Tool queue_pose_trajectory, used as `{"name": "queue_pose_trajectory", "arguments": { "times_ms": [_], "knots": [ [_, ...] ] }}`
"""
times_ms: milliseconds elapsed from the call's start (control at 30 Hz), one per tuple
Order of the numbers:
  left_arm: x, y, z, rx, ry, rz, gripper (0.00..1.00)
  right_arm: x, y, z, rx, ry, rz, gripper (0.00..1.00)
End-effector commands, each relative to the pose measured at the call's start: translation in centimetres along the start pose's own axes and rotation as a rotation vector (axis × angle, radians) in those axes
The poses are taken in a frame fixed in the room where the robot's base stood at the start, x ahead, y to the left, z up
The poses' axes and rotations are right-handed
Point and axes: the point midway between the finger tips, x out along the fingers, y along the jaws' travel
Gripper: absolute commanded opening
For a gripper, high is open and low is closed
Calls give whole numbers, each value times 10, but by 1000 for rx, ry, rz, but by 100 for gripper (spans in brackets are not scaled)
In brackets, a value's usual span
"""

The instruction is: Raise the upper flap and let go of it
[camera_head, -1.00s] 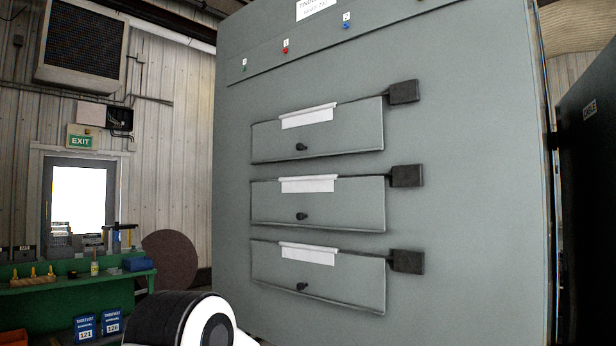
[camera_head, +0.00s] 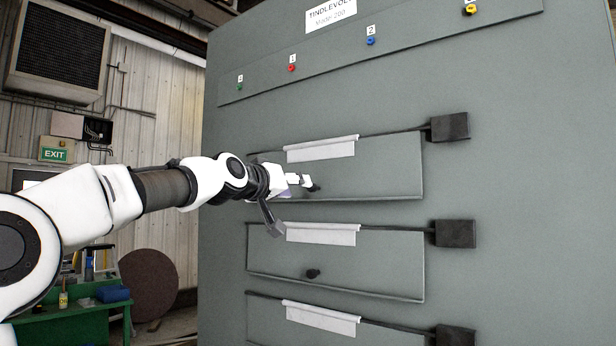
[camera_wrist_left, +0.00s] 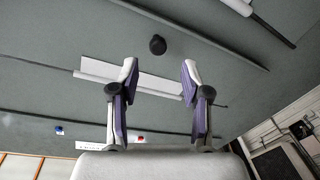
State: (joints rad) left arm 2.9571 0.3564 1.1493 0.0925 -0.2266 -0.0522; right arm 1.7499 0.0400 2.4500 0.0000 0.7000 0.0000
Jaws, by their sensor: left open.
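The upper flap (camera_head: 385,170) is a grey panel on the cabinet front, lying closed, with a white label strip along its top edge and a small dark knob (camera_head: 315,188) low on it. My left gripper (camera_head: 306,182) is in front of the flap's left part, close to the knob. In the left wrist view, which looks upside down, the fingers (camera_wrist_left: 159,76) are spread and empty. The knob (camera_wrist_left: 157,45) shows in the gap's line, just beyond the fingertips; contact cannot be seen. My right gripper is not in view.
The middle flap (camera_head: 370,265) and lower flap (camera_head: 400,335) hang closed below. Dark blocks (camera_head: 449,127) stick out at the flaps' right ends. A row of coloured lamps (camera_head: 370,41) sits above. A green bench (camera_head: 70,328) stands at the lower left.

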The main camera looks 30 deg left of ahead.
Motion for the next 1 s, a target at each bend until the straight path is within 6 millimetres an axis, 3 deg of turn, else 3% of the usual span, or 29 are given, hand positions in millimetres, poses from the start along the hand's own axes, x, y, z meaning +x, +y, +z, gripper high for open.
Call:
{"name": "queue_pose_trajectory", "arguments": {
  "times_ms": [33,267,300,500,833,867,900,1000],
  "knots": [
    [3,5,-11,-1,-3,0,47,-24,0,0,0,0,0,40],
    [12,3,-8,-2,-4,-16,47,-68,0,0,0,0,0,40],
    [23,-3,4,-1,-4,-20,47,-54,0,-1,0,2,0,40],
    [55,-3,2,0,-1,-18,47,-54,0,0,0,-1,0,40],
    [64,-2,2,-1,-1,-16,47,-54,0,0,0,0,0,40],
    [64,-2,2,-1,-1,-16,44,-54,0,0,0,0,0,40],
    [64,-2,2,-1,-1,-16,29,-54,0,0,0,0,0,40],
    [64,-2,2,-1,-1,-16,0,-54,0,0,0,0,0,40]
  ]
}}
